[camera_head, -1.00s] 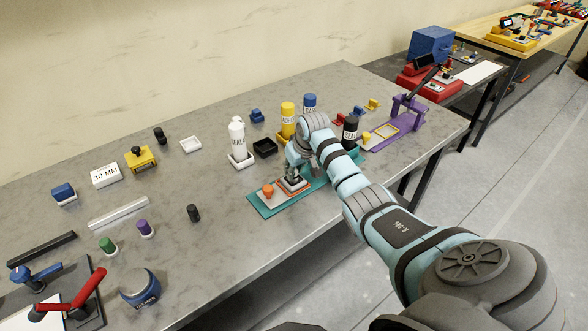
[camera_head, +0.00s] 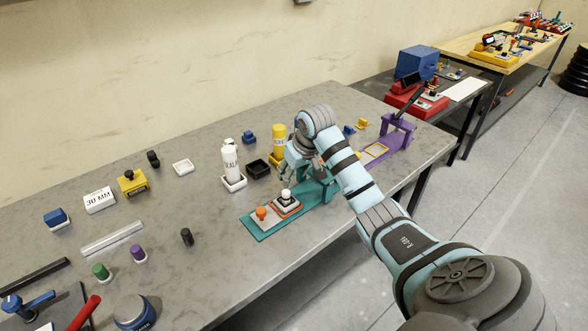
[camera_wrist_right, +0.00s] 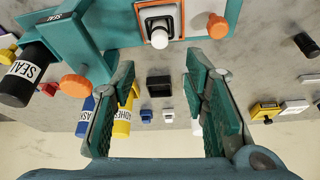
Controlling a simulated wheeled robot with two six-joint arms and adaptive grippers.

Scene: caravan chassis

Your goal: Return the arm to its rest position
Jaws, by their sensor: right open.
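My right arm reaches in from the lower right in the head view. Its gripper (camera_head: 292,172) is above the teal fixture (camera_head: 252,226), open and empty. In the right wrist view, the open jaws (camera_wrist_right: 160,78) show wide apart with nothing between the pads. A white knob (camera_head: 286,194) on a small plate in an orange frame sits on the fixture, apart from the fingers; it also shows in the wrist view (camera_wrist_right: 159,39). An orange knob (camera_head: 262,213) is beside it. My left gripper is not in view.
A white bottle (camera_head: 231,160), a yellow bottle (camera_head: 278,140) and a black tray (camera_head: 257,168) stand close behind the gripper. A purple fixture (camera_head: 398,130) is to the right. The grey table (camera_head: 200,262) has clear room at its front edge.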

